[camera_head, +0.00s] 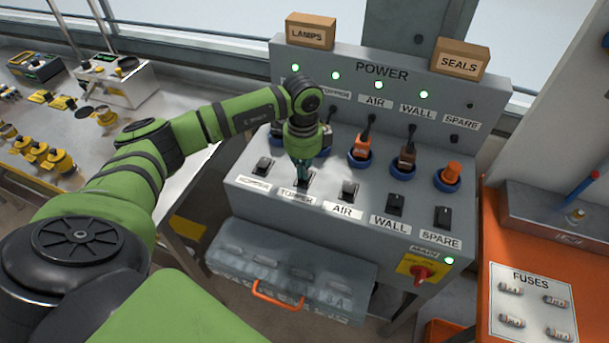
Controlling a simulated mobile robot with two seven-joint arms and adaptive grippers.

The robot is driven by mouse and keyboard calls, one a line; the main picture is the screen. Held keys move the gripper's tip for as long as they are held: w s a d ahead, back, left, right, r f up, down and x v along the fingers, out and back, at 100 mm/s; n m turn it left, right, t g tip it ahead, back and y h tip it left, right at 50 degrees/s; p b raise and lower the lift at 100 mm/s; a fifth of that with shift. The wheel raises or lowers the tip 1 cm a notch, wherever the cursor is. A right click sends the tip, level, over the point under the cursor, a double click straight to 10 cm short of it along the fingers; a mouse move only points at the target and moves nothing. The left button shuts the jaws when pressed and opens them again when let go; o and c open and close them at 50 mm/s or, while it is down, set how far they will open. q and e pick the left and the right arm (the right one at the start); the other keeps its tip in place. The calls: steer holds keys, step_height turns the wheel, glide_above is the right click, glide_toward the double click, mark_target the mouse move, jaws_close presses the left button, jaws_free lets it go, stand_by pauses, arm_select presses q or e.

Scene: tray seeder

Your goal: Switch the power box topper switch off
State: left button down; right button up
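The grey power box (487,100) stands in the middle, with a sloped front carrying a row of rocker switches. The topper switch (304,182) is above the "TOPPER" label (297,198), second from the left, and is partly hidden by my gripper. Its position is not clear. The green light (336,75) above the upper topper label is lit. My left gripper (302,176) points down at the topper switch, its teal fingers close together at or just above it. Contact and finger gap cannot be made out. My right gripper is not in view.
The air switch (348,190) and the first switch (263,165) flank the gripper closely. Plugs with cords, including an orange one (362,144), stand behind. A red knob (421,274) is on the lower right front.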

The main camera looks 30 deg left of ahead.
arm_select(q)
steer(key=shift+s+f+b, duration=0.1)
steer(key=shift+f+b, duration=0.3)
steer(key=shift+f, duration=0.2)
steer(key=shift+r, duration=0.1)
steer(key=shift+r+p, duration=0.9)
step_height(320, 180, up, 5)
steer(key=p, duration=0.4)
